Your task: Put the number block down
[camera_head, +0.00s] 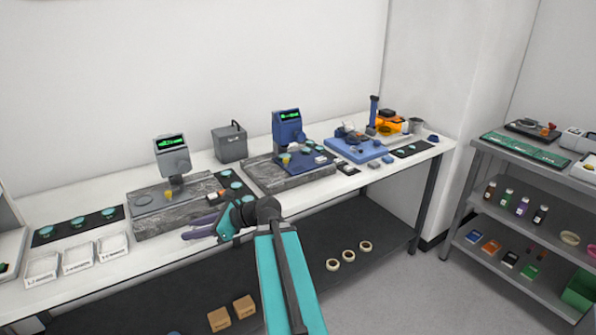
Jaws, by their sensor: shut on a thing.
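My gripper (190,228), with purple fingers, reaches left over the front edge of the long white bench, in front of the left grey stone slab. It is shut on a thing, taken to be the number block. My teal arm comes up from the bottom of the picture.
On the slabs stand a grey instrument (172,156) and a blue one (288,128), both with green displays. White trays (78,256) lie at the left front. Dark mats (78,227) hold teal discs. A grey box (229,145) stands behind. A shelf cart (520,170) is at right.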

